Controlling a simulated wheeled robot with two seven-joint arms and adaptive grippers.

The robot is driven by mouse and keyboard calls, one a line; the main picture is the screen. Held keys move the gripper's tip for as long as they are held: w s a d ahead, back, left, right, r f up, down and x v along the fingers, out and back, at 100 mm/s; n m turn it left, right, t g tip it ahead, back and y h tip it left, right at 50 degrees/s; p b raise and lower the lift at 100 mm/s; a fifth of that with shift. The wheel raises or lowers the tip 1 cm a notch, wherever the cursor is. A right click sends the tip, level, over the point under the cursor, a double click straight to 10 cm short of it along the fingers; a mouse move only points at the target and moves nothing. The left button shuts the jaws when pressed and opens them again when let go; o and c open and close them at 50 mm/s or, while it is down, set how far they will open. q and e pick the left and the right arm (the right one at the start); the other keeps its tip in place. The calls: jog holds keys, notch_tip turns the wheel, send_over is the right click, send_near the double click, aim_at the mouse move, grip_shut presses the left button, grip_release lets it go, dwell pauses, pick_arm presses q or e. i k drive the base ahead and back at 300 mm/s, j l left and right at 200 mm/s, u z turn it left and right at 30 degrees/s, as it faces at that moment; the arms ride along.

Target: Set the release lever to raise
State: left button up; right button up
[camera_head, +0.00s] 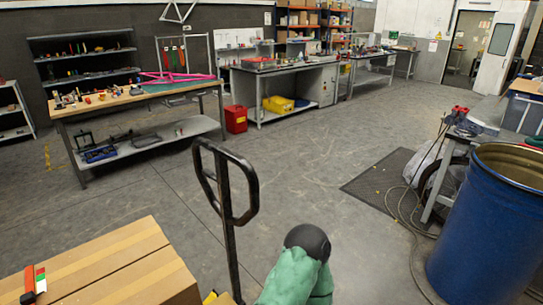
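The black loop handle (253,190) of what looks like a pallet truck stands upright near the middle of the head view. Its dark shaft (230,250) runs down to the bottom edge, beside a cardboard box. A dark upright bar shows inside the loop; I cannot tell whether this is the release lever or part of the shaft, nor which setting the lever is in. Neither my left nor my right gripper can be made out. A green, wrinkled shape with a dark round end is at the bottom centre; I cannot tell whether it is part of my arm.
A cardboard box (110,262) with a small red, white and green item (35,284) on it fills the lower left. A blue drum (485,235) stands at the right, near a dark floor mat (375,185) and hoses. Workbenches line the back. The floor beyond the handle is clear.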

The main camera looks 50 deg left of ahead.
aim_at(206, 172)
jog(key=i+u, duration=0.1)
jog(key=i, duration=0.8)
jog(key=i+l+u, duration=0.1)
jog(key=i, duration=0.8)
jog(key=i+l+u, duration=0.15)
jog(key=u, duration=1.8)
